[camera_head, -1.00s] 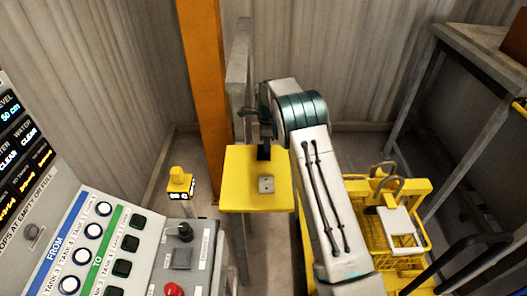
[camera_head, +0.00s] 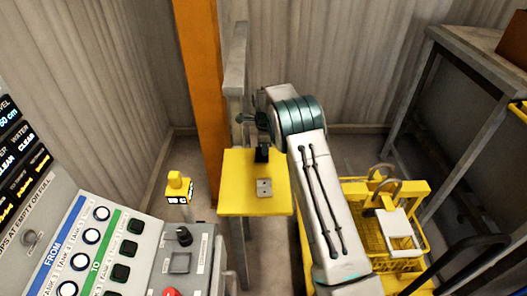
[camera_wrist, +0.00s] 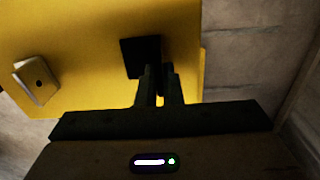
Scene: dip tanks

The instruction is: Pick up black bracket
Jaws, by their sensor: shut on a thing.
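The black bracket (camera_wrist: 140,55) shows in the wrist view as a dark plate over the yellow table (camera_wrist: 75,50). My gripper (camera_wrist: 158,72) is shut on it, with both fingers close together at its lower edge. In the head view the black bracket (camera_head: 262,155) is a small dark piece at the back of the yellow table (camera_head: 240,203), below my wrist. My arm hides part of the gripper there. I cannot tell whether the bracket touches the table.
A grey metal bracket (camera_head: 264,188) lies near the table's front; it also shows in the wrist view (camera_wrist: 36,80). An orange post (camera_head: 205,90) stands behind. A control panel (camera_head: 90,240) is at left. A yellow basket (camera_head: 395,240) and grey bench (camera_head: 470,50) are at right.

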